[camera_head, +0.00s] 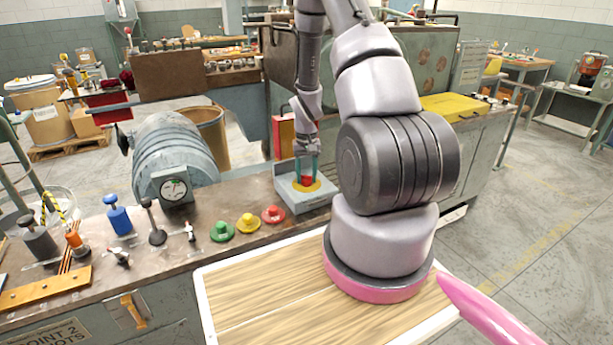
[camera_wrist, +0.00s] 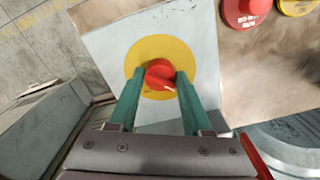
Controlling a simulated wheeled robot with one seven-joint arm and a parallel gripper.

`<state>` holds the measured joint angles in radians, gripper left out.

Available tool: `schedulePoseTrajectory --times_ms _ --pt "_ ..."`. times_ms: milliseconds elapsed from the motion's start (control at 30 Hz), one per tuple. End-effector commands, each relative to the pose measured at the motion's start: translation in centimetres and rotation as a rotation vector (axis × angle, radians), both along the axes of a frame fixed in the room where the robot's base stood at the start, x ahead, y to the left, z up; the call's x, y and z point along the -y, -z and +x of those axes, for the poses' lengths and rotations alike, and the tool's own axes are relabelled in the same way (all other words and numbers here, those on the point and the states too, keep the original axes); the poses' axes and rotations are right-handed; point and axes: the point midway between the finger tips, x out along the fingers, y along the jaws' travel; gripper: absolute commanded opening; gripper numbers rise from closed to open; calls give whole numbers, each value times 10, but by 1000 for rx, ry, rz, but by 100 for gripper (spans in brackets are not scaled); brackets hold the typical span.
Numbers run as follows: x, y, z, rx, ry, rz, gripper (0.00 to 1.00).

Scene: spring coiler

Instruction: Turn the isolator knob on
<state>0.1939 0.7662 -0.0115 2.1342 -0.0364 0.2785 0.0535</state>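The isolator knob (camera_wrist: 161,75) is red with a small pale mark and sits on a yellow disc (camera_wrist: 152,46). The disc is on the face of a grey-blue box (camera_head: 301,200) at the bench's right end. In the head view the knob (camera_head: 306,181) shows small between the fingers. My gripper (camera_wrist: 160,78) has its two green fingers apart, one on each side of the knob. The fingertips are close to its sides; I cannot tell whether they touch it.
Red (camera_head: 273,214), yellow (camera_head: 248,223) and green (camera_head: 222,231) buttons stand on the bench left of the box. A yellow-topped cabinet (camera_head: 452,107) stands behind my arm.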

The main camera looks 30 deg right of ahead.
Motion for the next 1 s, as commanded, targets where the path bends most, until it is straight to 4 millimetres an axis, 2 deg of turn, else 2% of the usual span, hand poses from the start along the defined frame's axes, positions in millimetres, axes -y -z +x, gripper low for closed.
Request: schedulePoseTrajectory --times_ms 233,467,1000 --pt "0 0 0 0 22 0 0" --pt "0 0 0 0 125 0 0" --pt "0 0 0 -1 613 0 0"
